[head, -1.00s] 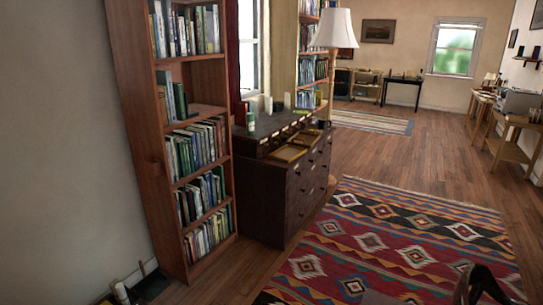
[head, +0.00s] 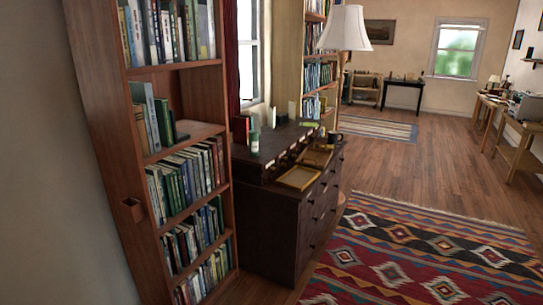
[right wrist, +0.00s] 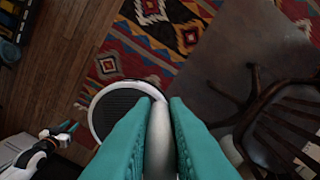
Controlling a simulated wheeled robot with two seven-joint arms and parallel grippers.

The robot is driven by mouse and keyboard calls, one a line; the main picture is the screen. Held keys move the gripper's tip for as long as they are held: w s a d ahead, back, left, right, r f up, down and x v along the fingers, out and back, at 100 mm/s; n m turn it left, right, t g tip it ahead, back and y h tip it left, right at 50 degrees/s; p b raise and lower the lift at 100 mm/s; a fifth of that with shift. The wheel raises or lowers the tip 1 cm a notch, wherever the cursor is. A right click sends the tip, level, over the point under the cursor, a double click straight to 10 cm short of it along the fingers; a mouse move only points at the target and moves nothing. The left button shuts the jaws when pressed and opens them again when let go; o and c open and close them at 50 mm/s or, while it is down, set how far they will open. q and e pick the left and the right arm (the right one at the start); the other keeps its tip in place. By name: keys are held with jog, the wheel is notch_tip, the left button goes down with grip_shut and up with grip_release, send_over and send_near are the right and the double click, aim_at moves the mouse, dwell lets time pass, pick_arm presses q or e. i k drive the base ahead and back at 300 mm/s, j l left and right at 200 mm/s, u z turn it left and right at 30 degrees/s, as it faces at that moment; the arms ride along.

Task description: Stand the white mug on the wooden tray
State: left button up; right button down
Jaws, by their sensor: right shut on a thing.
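My right gripper (right wrist: 159,105) is shut on a white thing (right wrist: 159,145), of which a narrow strip shows between the teal fingers; it looks like the white mug, mostly hidden by them. A shallow wooden tray (head: 281,183) with a light yellowish rim lies on the dark dresser (head: 262,170), well ahead of me. A second brown tray-like thing (head: 317,158) lies just behind it. My left gripper (right wrist: 66,128) shows small at the left of the right wrist view; I cannot tell its opening. Neither gripper shows in the head view.
A tall bookcase (head: 150,150) stands left of the dresser. A dark mug (head: 335,138), a green-white can (head: 254,142) and other small things stand on the dresser. A patterned rug (head: 420,255) covers the floor at right. A dark chair (right wrist: 275,120) shows in the right wrist view.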

aim_at(315, 155)
jog(key=i+l+z, duration=0.15)
jog(key=i+z, duration=0.2)
jog(key=i, duration=0.3)
jog(key=i+z, duration=0.3)
jog(key=i, duration=0.3)
jog(key=i+j+z, duration=0.15)
jog(key=i+z, duration=0.2)
jog(key=i, duration=0.3)
jog(key=i+u, duration=0.4)
jog(key=i+l+u, duration=0.35)
jog(key=i, duration=0.15)
jog(key=i+l+u, duration=0.2)
jog(key=i+u, duration=0.2)
jog(key=i+l+u, duration=0.25)
jog(key=u, duration=0.15)
jog(key=i+l+u, duration=0.35)
jog(key=i+l, duration=0.05)
